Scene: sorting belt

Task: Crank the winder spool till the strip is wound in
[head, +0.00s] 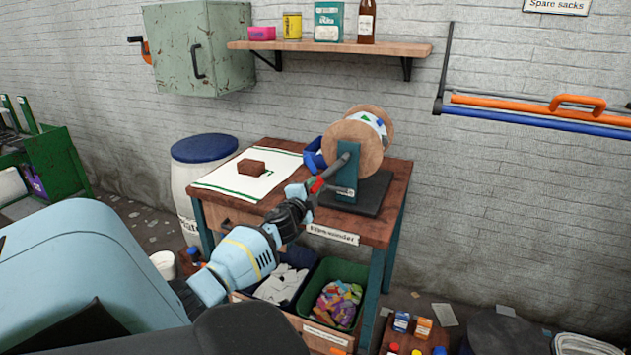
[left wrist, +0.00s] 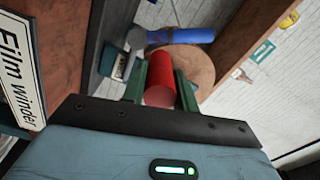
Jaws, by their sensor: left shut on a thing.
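The winder spool (head: 357,146) stands on the wooden table, with round wooden ends and white film with green and blue marks wound between them. A teal post on a dark base plate (head: 372,192) carries it. The crank arm (head: 337,166) slants down to a red handle (head: 316,185). My left gripper (head: 309,190) is shut on this handle; the left wrist view shows the red handle (left wrist: 159,78) between the green fingers. The white strip (head: 222,179) with green edge lines lies flat on the table's left part. Its join with the spool is hidden. My right gripper is not in view.
A brown block (head: 251,167) sits on the strip. A blue curved thing (head: 313,155) is beside the spool. Bins of scraps (head: 338,293) stand under the table (head: 398,190). A blue-lidded drum (head: 204,148) is behind left. A shelf (head: 330,47) hangs above.

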